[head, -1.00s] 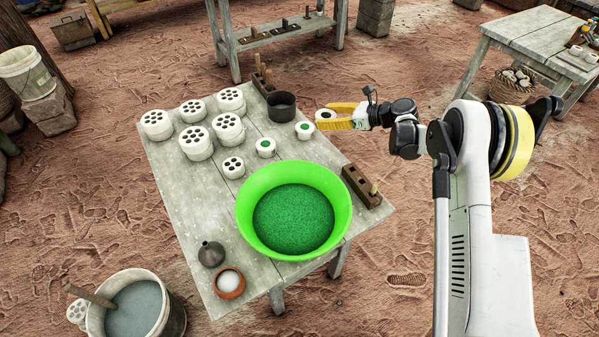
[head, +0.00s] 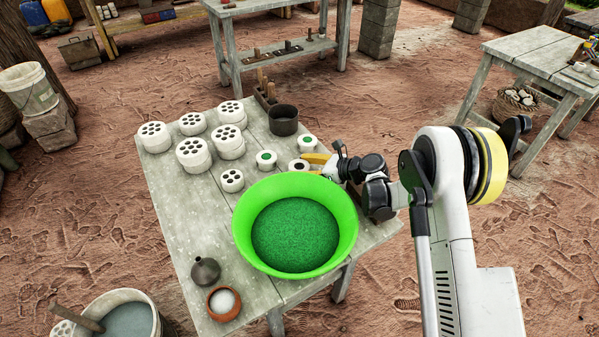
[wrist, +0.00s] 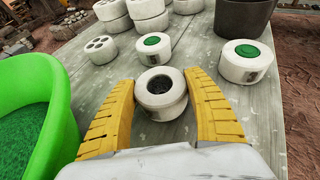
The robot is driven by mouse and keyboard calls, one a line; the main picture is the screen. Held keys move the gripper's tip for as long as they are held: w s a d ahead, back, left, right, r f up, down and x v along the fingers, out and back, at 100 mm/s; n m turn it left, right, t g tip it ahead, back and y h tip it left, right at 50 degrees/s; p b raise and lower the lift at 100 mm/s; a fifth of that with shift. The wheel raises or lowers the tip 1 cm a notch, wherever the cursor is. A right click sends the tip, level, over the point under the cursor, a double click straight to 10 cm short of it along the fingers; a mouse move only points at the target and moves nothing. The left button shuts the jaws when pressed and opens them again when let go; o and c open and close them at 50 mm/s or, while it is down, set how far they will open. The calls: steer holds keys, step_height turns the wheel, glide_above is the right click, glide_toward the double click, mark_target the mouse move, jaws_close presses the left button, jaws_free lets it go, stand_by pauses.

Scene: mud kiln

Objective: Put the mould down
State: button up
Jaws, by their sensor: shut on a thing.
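The mould (wrist: 161,88) is a short white cylinder with a dark hole in its top, and it also shows in the head view (head: 298,165). My gripper (wrist: 160,84) has its yellow fingers on either side of the mould and is shut on it. In the head view my gripper (head: 307,162) is over the worktable (head: 195,225), just behind the green basin (head: 350,215). The mould is at or just above the tabletop; I cannot tell whether it touches.
Two similar white moulds with green tops (head: 266,158) (head: 308,144) stand close behind. A dark pot (head: 283,121) and several white pieces with holes stand farther back. The left-middle tabletop is clear.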

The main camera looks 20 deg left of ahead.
steer(key=shift+f, duration=0.1)
steer(key=shift+f, duration=0.15)
steer(key=o, duration=1.3)
steer(key=shift+o, duration=0.2)
steer(key=shift+d+r, duration=0.15)
steer(key=shift+r, duration=0.05)
steer(key=p+v, duration=0.4)
steer(key=v, duration=0.7)
steer(key=shift+d+r, duration=0.1)
steer(key=shift+d, duration=0.25)
